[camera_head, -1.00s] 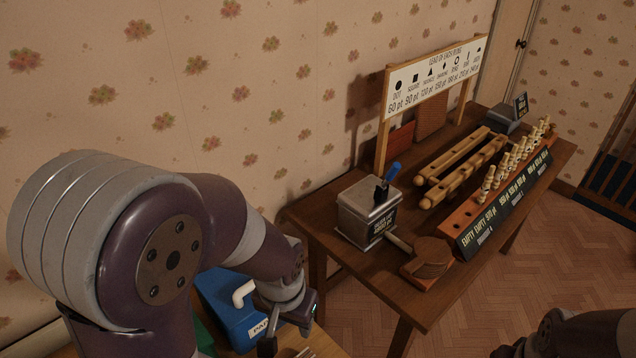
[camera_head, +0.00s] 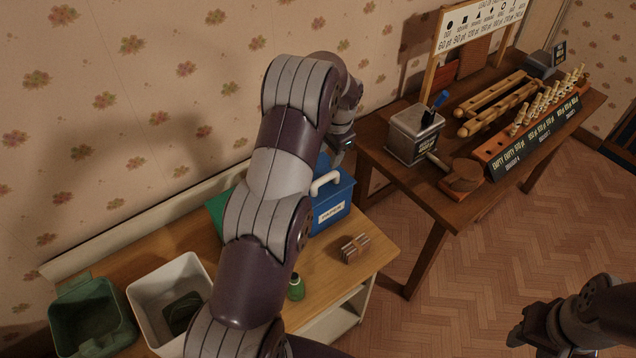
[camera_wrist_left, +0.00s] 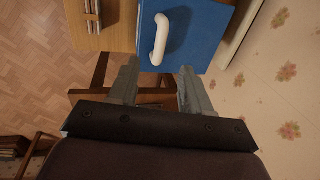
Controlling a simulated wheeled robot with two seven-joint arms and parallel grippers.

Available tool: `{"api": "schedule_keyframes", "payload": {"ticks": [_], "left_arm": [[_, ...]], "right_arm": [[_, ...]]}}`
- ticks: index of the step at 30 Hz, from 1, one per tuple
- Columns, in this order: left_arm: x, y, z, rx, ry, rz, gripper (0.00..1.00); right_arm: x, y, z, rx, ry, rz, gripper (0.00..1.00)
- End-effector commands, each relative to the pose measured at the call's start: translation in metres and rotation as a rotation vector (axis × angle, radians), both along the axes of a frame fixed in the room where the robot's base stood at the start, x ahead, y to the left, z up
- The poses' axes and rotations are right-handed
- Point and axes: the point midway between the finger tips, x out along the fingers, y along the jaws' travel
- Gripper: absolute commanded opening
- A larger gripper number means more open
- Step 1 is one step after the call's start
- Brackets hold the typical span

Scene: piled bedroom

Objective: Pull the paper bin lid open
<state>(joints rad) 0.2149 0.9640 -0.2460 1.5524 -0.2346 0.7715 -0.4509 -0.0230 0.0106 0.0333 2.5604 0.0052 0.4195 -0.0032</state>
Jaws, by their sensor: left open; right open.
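The blue paper bin (camera_head: 332,212) stands on the wooden bench with a white label on its front. Its lid lies flat and carries a white bar handle (camera_head: 325,182). My left arm hides part of the bin and lid. In the left wrist view the blue lid (camera_wrist_left: 200,30) and white handle (camera_wrist_left: 160,42) lie just beyond my left gripper (camera_wrist_left: 158,68). Its fingers are spread and empty, one either side of the handle's line; I cannot tell whether they touch the lid. My right gripper (camera_head: 522,337) is at the lower right, over the floor, away from the bin.
A green bin (camera_head: 92,318) and an open white bin (camera_head: 170,290) stand left on the bench (camera_head: 330,275). A dark table (camera_head: 430,190) with a metal box and wooden pieces stands right.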

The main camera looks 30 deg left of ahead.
Motion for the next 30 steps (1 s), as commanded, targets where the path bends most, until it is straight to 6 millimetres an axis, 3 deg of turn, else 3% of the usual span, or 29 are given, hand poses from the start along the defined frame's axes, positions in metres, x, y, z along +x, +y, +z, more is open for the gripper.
{"api": "schedule_keyframes", "payload": {"ticks": [6,13,18,26,30], "left_arm": [[0.002,0.009,-0.046,-0.003,0.006,0.003,0.48],[0.007,0.018,-0.097,-0.003,0.002,0.003,0.48],[0.009,0.021,-0.113,-0.002,0.000,0.003,0.48],[0.009,0.021,-0.115,-0.002,-0.001,0.004,0.48],[0.009,0.021,-0.115,-0.002,-0.001,0.004,0.06]], "right_arm": [[0.000,0.000,0.029,0.000,-0.001,0.000,0.43],[0.000,0.000,0.047,0.000,0.000,0.000,0.43],[0.000,0.000,0.050,0.000,0.000,0.000,0.43],[0.000,0.000,0.050,0.000,0.000,0.000,0.43],[0.000,0.000,0.050,0.000,0.000,0.000,0.43]]}}
